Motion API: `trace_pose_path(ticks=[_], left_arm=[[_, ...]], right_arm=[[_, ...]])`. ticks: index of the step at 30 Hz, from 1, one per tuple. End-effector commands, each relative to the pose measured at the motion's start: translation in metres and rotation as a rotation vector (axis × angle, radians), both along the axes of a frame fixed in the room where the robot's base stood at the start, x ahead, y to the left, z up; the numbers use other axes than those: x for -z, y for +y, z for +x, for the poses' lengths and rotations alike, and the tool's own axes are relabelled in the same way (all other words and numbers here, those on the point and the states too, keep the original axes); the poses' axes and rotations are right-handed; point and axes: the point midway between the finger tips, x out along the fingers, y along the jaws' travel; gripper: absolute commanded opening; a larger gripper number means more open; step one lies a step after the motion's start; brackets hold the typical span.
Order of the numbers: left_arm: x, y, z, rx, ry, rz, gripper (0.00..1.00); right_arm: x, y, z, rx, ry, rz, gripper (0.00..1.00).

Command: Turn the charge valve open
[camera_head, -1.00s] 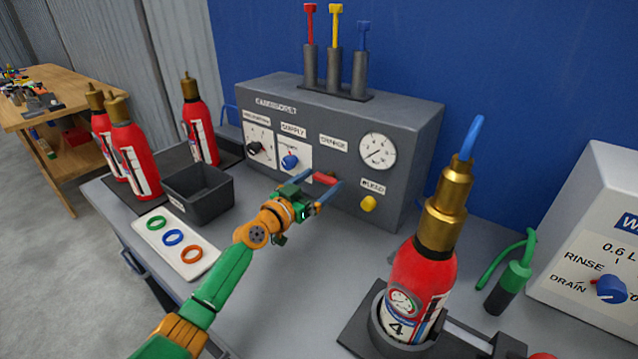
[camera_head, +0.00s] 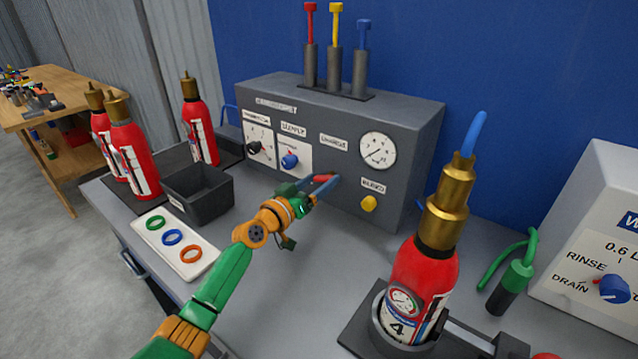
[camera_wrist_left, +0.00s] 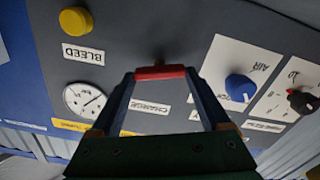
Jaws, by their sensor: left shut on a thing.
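The charge valve's red handle (camera_head: 324,178) sticks out of the front of the grey charging panel (camera_head: 290,102). My left gripper (camera_head: 321,184) is shut on this handle. In the left wrist view the red handle (camera_wrist_left: 160,73) spans between the two blue fingertips of the left gripper (camera_wrist_left: 160,76), in front of the panel, with the CHARGE label (camera_wrist_left: 150,107) beside it. The handle's stem is mostly hidden in the head view. My right gripper is not in view.
A blue supply knob (camera_head: 290,161), a yellow bleed knob (camera_head: 368,203) and a gauge (camera_head: 377,151) sit on the same panel. A red extinguisher (camera_head: 424,270) stands in a holder at the front right. A dark bin (camera_head: 197,199) and a ring tray (camera_head: 190,268) lie left of my arm.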

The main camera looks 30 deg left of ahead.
Motion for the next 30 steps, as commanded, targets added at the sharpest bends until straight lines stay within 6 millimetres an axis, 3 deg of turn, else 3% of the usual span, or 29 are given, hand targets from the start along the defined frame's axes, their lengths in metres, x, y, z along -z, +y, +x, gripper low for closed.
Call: trace_pose_path(ticks=[30], left_arm=[[0.0021, 0.0029, 0.0004, 0.0, 0.131, -0.94, 0.24]], right_arm=[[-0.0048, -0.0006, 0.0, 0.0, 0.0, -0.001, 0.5]])
